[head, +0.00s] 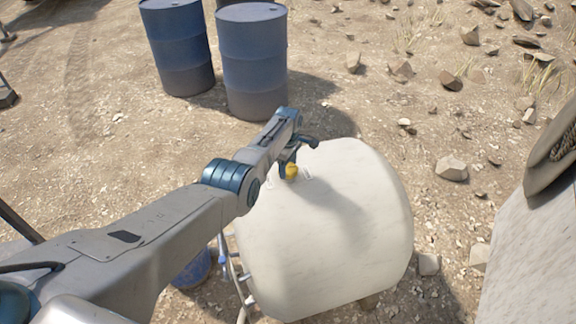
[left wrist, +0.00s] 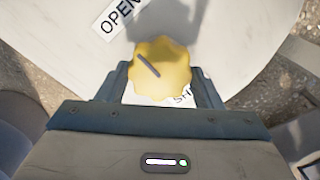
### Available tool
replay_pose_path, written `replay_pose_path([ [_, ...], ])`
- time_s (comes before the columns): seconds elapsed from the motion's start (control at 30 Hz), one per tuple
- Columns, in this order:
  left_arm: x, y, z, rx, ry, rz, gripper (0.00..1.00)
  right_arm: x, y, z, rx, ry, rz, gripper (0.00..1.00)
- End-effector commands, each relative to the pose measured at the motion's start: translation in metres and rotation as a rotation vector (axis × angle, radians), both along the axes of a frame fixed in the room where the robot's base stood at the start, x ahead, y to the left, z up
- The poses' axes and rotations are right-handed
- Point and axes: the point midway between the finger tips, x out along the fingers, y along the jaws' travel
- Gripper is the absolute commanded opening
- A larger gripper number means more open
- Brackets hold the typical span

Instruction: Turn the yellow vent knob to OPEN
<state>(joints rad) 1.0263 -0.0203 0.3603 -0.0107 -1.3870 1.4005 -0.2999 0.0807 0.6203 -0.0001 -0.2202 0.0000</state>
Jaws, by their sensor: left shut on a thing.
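The yellow vent knob (left wrist: 163,66) sits on the pale tank, and a dark pointer line on it slants from upper left to lower right. The knob also shows in the head view (head: 291,171). An OPEN label (left wrist: 118,14) lies to its upper left. A second label (left wrist: 180,97), partly hidden, reads "SH" below the knob. My left gripper (left wrist: 165,80) is shut on the knob, with one finger on each side. In the head view, my left gripper (head: 290,165) reaches down to the knob. My right gripper is not in view.
The white tank (head: 340,235) stands on stony ground. Two blue barrels (head: 253,60) stand behind it. Hoses (head: 233,275) run down the tank's left side. A grey block with a dark bag (head: 552,155) is at the right edge. Rocks (head: 452,168) lie to the right.

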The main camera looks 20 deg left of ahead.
Motion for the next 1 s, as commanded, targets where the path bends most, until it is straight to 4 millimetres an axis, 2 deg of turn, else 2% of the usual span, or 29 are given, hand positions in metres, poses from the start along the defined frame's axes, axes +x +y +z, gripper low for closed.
replay_pose_path([
  [0.47,0.0009,0.0005,0.0014,0.001,-0.002,0.016,0.37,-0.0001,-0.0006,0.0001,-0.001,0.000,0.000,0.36],
  [0.5,0.0009,0.0005,0.0013,0.001,-0.002,0.016,0.64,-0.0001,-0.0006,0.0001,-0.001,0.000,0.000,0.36],
  [0.6,0.0008,0.0005,0.0012,0.001,-0.002,0.015,0.81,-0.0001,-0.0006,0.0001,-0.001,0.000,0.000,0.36],
  [0.87,0.0003,0.0001,0.0008,0.000,-0.001,0.014,0.81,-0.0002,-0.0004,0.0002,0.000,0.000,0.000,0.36],
  [1.0,0.0010,0.0000,0.0084,0.000,-0.003,0.014,0.81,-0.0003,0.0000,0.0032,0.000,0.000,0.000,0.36],
])
